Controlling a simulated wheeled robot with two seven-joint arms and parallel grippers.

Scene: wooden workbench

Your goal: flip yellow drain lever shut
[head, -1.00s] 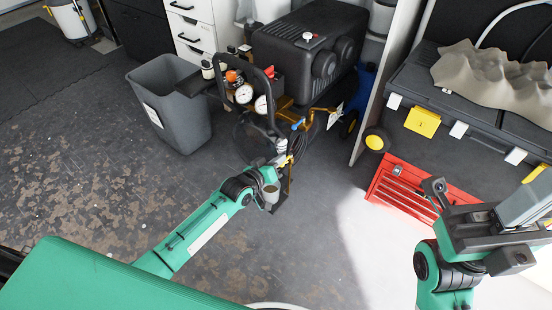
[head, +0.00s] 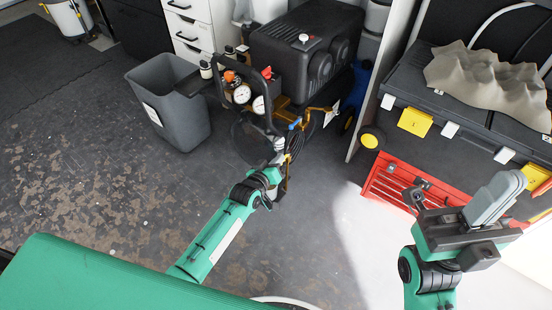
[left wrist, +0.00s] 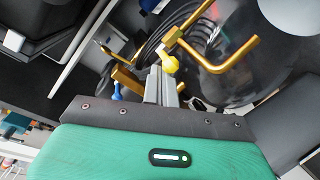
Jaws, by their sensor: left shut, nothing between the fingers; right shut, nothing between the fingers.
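The yellow drain lever (left wrist: 169,63) shows as a small rounded yellow piece in the left wrist view, low on the black tank among brass pipes. My left gripper (left wrist: 161,78) is shut and empty, its grey fingertips right at the lever; I cannot tell whether they touch it. In the head view my left gripper (head: 279,150) is at the compressor's (head: 305,50) lower front, and I cannot make out the yellow lever there. My right gripper (head: 500,192) is shut and empty at the right, well away from the compressor.
A blue lever (left wrist: 116,91) and a bent brass pipe (left wrist: 222,66) are close to my left fingers. Pressure gauges (head: 242,94) and a black handle sit above. A grey bin (head: 172,105) stands left; a red toolbox (head: 388,184) is near my right arm. The floor between is clear.

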